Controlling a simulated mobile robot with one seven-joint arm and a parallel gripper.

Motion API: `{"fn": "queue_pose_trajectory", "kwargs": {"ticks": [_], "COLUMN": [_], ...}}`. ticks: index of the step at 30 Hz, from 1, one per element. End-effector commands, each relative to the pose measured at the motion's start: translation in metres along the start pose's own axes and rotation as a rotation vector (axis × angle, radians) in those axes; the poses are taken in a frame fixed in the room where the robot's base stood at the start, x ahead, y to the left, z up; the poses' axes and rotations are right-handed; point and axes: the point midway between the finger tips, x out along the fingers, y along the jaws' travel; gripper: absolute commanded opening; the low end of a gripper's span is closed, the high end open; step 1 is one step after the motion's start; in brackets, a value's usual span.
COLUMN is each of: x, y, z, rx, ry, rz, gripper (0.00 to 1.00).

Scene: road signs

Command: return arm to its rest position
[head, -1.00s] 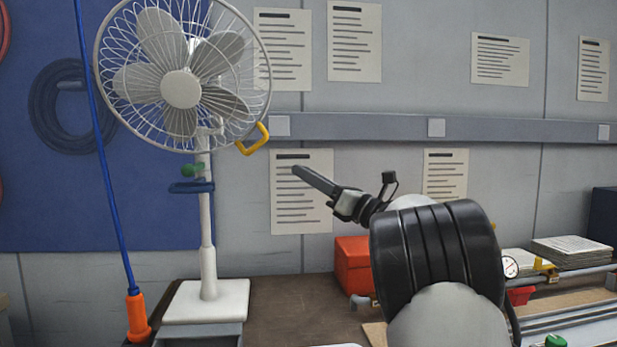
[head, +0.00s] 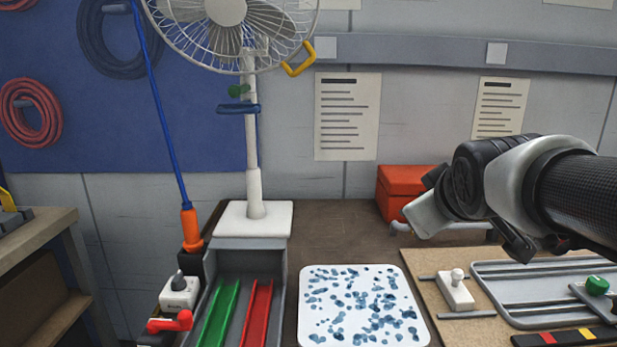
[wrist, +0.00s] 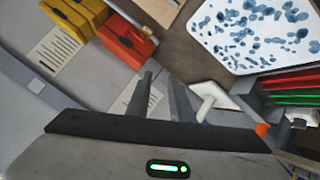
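My arm reaches in from the right edge of the head view, above the workbench. My gripper's fingers do not show clearly there. In the wrist view my gripper (wrist: 161,78) has two dark fingers standing apart, with nothing between them. The wall and a paper sheet show behind the gap. The gripper touches nothing that I can see.
A white fan (head: 254,150) stands at the back left. A red box (head: 398,190) is behind my wrist. A blue-spotted white board (head: 362,305) lies in front, beside a grey tray (head: 262,258) with green and red strips. A board with fittings (head: 440,262) lies below my arm.

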Motion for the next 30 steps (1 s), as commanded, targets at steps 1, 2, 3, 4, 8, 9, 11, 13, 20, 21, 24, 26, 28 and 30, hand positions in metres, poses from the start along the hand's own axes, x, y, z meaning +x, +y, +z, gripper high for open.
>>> {"fn": "queue_pose_trajectory", "kwargs": {"ticks": [1, 2, 3, 4, 8, 9, 11, 13, 20, 21, 24, 26, 28, 30], "x": [-0.014, -0.022, -0.032, -0.039, -0.072, -0.083, -0.102, -0.120, -0.165, -0.173, -0.190, -0.199, -0.206, -0.211], "y": [-0.022, -0.035, -0.052, -0.064, -0.115, -0.129, -0.141, -0.118, -0.079, -0.072, -0.057, -0.049, -0.043, -0.038], "z": [0.022, 0.035, 0.052, 0.065, 0.117, 0.132, 0.142, 0.111, 0.054, 0.043, 0.021, 0.010, 0.001, -0.005], "rx": [0.080, 0.129, 0.189, 0.232, 0.399, 0.445, 0.501, 0.493, 0.490, 0.489, 0.489, 0.488, 0.488, 0.488], "ry": [-0.056, -0.095, -0.145, -0.184, -0.351, -0.402, -0.468, -0.459, -0.458, -0.458, -0.458, -0.457, -0.457, -0.457], "rz": [-0.045, -0.072, -0.104, -0.126, -0.204, -0.222, -0.242, -0.239, -0.239, -0.239, -0.238, -0.238, -0.238, -0.238], "gripper": [0.20, 0.20, 0.20, 0.20, 0.20, 0.20, 0.20, 0.20, 0.20, 0.20, 0.20, 0.20, 0.20, 0.20]}}
